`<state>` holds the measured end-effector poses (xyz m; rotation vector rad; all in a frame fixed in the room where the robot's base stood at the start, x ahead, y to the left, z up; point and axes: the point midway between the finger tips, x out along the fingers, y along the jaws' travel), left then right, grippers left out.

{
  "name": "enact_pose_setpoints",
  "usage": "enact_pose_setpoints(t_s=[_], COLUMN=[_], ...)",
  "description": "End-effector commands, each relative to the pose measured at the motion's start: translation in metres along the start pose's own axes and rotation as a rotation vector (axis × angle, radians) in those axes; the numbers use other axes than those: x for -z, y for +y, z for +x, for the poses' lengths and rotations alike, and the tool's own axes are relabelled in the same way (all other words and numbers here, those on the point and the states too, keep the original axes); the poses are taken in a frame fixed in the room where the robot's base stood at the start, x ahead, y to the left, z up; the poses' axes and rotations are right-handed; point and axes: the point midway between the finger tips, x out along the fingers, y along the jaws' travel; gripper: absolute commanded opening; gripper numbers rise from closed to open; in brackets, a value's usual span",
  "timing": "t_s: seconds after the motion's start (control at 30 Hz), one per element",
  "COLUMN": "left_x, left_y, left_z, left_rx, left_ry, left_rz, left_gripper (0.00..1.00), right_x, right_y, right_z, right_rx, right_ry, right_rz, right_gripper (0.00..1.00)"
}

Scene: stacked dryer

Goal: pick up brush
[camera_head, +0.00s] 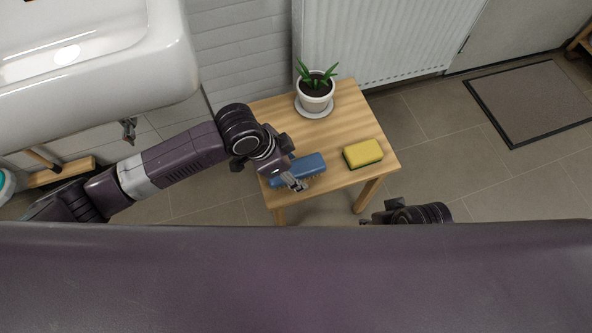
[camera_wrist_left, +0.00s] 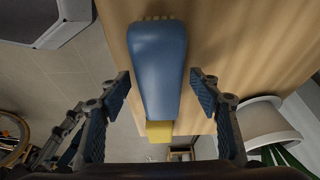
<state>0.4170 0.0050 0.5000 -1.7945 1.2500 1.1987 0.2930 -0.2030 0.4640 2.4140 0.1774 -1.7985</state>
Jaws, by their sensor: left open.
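The blue brush (camera_head: 312,164) lies on the small wooden table, near its front left edge. My left gripper (camera_head: 293,168) is over the brush and hides part of it. In the left wrist view, the brush's smooth blue back (camera_wrist_left: 158,65) lies between the two fingers of the open left gripper (camera_wrist_left: 161,92). There is a gap on each side, and tan bristles show at its upper end. My right gripper (camera_head: 380,214) shows only in part, low and right of the table; its jaws cannot be made out.
A yellow sponge (camera_head: 362,153) lies right of the brush on the wooden table (camera_head: 350,110). A potted plant (camera_head: 315,92) on a saucer stands at the back of the table. A white sink (camera_head: 150,75) is at upper left, a radiator (camera_head: 385,35) behind.

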Motion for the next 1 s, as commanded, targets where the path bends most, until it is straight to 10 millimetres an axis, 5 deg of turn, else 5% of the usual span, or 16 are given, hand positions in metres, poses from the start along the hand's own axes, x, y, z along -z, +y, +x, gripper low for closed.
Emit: enact_pose_setpoints(t_s=[0.17, 0.6, 1.0], left_x=[0.0001, 0.0005, 0.0034], left_y=[0.0001, 0.0000, -0.0003], left_z=[-0.0002, -0.0006, -0.0068], left_rx=[0.000, 0.000, 0.000], left_ry=[0.000, 0.001, 0.002], left_rz=[0.000, 0.000, 0.000], left_gripper=[0.56, 0.10, 0.10], right_x=[-0.0002, 0.0001, 0.0011], right_y=[0.0002, 0.0003, 0.0002], right_z=[0.0000, 0.0001, 0.0006], right_rx=[0.000, -0.001, 0.000], right_ry=[-0.001, 0.001, 0.004], right_rz=[0.000, 0.000, 0.000], right_gripper=[0.40, 0.40, 0.40])
